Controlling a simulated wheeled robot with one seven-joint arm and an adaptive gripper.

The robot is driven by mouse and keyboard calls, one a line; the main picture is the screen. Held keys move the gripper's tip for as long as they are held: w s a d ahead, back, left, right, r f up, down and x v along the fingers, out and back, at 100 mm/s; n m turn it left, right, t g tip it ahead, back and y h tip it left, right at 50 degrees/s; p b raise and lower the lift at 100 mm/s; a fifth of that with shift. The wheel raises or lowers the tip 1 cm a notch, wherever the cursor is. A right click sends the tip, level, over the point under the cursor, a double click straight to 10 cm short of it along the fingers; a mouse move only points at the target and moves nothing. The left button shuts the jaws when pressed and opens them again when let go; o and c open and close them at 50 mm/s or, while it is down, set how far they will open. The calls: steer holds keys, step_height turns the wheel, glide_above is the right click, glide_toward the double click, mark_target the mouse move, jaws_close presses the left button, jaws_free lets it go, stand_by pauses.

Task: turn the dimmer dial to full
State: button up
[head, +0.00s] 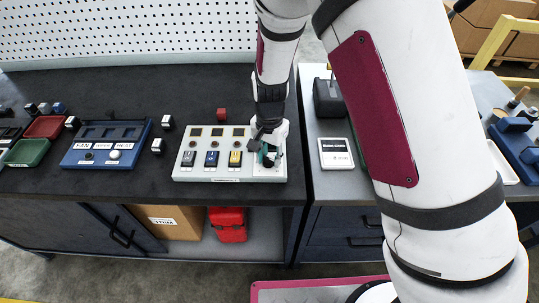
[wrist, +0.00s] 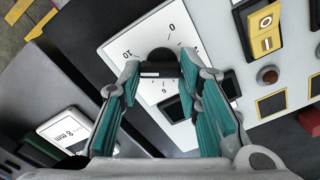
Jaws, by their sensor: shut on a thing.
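The dimmer dial is a black knob (wrist: 161,62) on a white scale plate (wrist: 118,45) with numbers around it, "10" at the left and "0" above in the wrist view. My gripper (wrist: 160,72), with teal finger pads, has its fingertips on both sides of the knob and is shut on it. A pale strip shows on the knob's near edge; I cannot tell the exact setting. In the head view my gripper (head: 267,156) is at the right end of the white control panel (head: 225,178) and hides most of the dial.
The panel also holds several rocker switches, one of them yellow (wrist: 264,27). A blue switch tray (head: 104,158) is at the left, with small loose cubes around it. A white card (head: 336,153) lies on the grey bench at the right.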

steer(key=shift+s+m+p, duration=0.1)
steer(key=shift+m+p, duration=0.3)
steer(key=shift+m, duration=0.9)
steer(key=o, duration=1.1)
steer(key=shift+o, duration=0.2)
step_height(320, 180, up, 12)
